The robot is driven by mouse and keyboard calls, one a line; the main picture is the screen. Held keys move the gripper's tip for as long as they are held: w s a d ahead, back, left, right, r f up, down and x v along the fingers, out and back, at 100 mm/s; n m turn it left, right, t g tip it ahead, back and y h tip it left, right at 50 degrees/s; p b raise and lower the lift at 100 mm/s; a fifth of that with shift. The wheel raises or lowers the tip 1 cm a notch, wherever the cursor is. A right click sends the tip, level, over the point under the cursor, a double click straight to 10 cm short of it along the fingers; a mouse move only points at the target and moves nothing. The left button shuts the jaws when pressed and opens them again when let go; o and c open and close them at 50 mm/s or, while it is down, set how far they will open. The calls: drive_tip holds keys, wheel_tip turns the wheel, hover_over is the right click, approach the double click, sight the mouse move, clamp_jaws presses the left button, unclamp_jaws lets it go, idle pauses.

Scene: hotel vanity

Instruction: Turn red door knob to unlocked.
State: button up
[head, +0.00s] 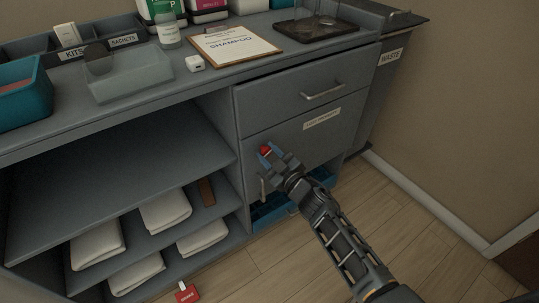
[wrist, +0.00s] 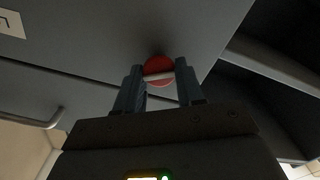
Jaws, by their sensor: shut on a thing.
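The red door knob (head: 265,150) is on the grey lower door (head: 290,138) of the vanity, left of the label, in the head view. In the wrist view the knob (wrist: 159,66) is a red disc with a pale bar across it. My gripper (wrist: 160,82) has one finger on each side of the bar and is shut on it. In the head view my gripper (head: 270,156) reaches up to the knob from the lower right and partly covers it. The bar looks about level across the disc in the wrist view.
A drawer with a metal handle (head: 323,91) is above the door. A vertical handle (head: 263,189) is below the knob. Open shelves with folded towels (head: 166,211) lie to the left. A red tag (head: 187,293) is on the floor. Floor to the right is clear.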

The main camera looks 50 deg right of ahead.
drive_tip(key=n+b, duration=0.1)
drive_tip(key=n, duration=0.5)
drive_tip(key=shift+a+f+n+b, duration=0.1)
drive_tip(key=shift+f+n+b, duration=0.05)
drive_tip(key=shift+n+b, duration=0.15)
drive_tip(key=n+b, duration=0.1)
drive_tip(key=n, duration=0.4)
drive_tip(key=shift+n, duration=0.4)
drive_tip(key=o, duration=1)
drive_tip(key=b+v, duration=0.1)
drive_tip(key=v, duration=0.6)
drive_tip(key=shift+s+a, duration=0.15)
drive_tip(key=shift+s, duration=0.2)
